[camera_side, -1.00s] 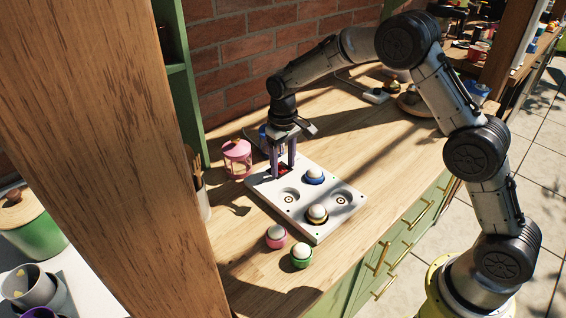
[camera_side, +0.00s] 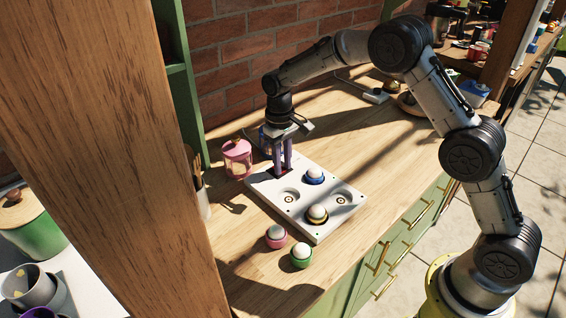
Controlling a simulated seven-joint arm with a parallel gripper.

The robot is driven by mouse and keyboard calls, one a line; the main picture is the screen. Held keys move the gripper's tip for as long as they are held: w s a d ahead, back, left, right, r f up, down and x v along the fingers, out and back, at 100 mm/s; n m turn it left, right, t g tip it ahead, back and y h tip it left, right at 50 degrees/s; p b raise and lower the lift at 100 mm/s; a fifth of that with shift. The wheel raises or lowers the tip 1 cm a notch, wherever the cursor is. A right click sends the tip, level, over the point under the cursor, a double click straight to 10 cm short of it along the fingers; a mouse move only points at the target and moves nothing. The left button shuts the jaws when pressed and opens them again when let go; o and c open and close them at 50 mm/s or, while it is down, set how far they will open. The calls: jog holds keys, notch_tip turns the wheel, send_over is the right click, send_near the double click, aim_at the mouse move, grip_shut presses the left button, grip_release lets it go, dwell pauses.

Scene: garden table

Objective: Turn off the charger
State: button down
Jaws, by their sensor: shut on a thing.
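The charger (camera_side: 319,230) is a white slab with round sockets, lying on the wooden counter. A blue-ringed ball-topped lamp (camera_side: 314,176) and a yellow-ringed one (camera_side: 317,214) sit in two of its sockets. Two other sockets are empty. A small red switch (camera_side: 283,173) is at the charger's far left corner, mostly hidden by my fingers. My gripper (camera_side: 282,168) points down there and is shut on the red switch. Whether the switch is on or off cannot be told.
A pink-ringed lamp (camera_side: 276,236) and a green-ringed lamp (camera_side: 301,256) stand in front of the charger. A pink lantern (camera_side: 237,158) stands left of my gripper, and a utensil holder (camera_side: 202,199) stands by the wooden post. The counter right of the charger is clear.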

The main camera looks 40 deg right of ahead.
jog(key=shift+w+r+g, duration=0.1)
jog(key=shift+w+g, duration=0.3)
jog(key=shift+g, duration=0.7)
jog(key=c, duration=0.6)
grip_release()
jog(key=shift+c, duration=0.2)
jog(key=v, duration=1.3)
jog(key=shift+r, duration=0.4)
jog(key=shift+w, duration=0.15)
